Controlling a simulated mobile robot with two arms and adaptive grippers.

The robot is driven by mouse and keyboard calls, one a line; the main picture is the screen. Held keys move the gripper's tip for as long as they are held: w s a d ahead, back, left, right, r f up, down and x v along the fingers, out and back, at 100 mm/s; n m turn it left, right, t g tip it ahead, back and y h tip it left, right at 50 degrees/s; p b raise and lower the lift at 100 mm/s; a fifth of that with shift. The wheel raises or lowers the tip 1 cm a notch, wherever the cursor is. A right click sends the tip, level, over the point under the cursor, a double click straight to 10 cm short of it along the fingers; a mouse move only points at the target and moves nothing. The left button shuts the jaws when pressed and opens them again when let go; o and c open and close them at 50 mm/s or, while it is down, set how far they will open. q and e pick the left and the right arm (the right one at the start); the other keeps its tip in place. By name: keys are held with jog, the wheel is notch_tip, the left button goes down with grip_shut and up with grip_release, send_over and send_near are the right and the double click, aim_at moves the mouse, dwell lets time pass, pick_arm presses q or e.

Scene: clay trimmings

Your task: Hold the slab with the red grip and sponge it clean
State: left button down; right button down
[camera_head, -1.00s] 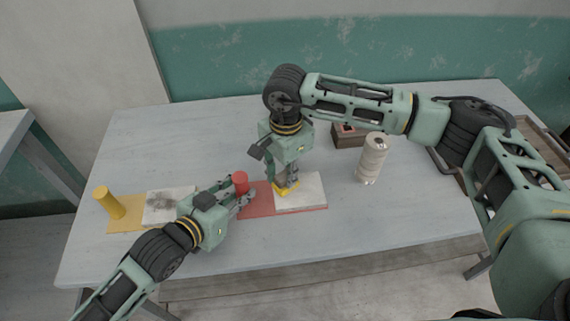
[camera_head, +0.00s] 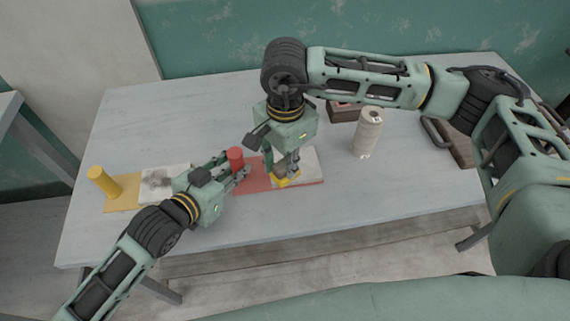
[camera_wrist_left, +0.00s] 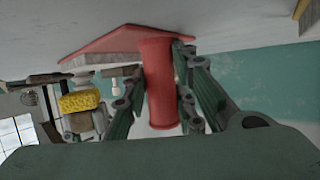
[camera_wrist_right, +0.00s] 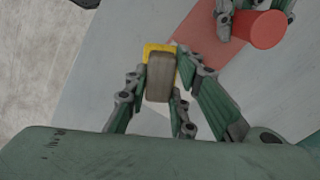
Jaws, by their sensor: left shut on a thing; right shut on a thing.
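The white slab (camera_head: 309,164) lies on a red board (camera_head: 250,183) whose upright red grip (camera_head: 235,157) stands at its left end. My left gripper (camera_head: 243,173) is shut around the red grip, which stands between its fingers in the left wrist view (camera_wrist_left: 159,85). My right gripper (camera_head: 287,168) points down, shut on a yellow sponge (camera_head: 284,183) with a brown block on top. The sponge is at the slab's front left part; I cannot tell how firmly it touches. The visible part of the slab looks clean; the arm and sponge hide the rest.
On the left, a yellow board (camera_head: 121,204) with a yellow grip (camera_head: 103,183) bears a dark-smudged slab (camera_head: 157,180). A cream spool (camera_head: 367,135) stands right of the red board. A brown box (camera_head: 341,112) is behind it, and a wooden tray (camera_head: 455,145) is at far right.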

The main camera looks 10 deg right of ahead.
jog(key=shift+r, duration=2.4)
pick_arm(q)
jog(key=c, duration=1.4)
grip_release()
jog(key=shift+o, duration=0.2)
jog(key=v, duration=1.2)
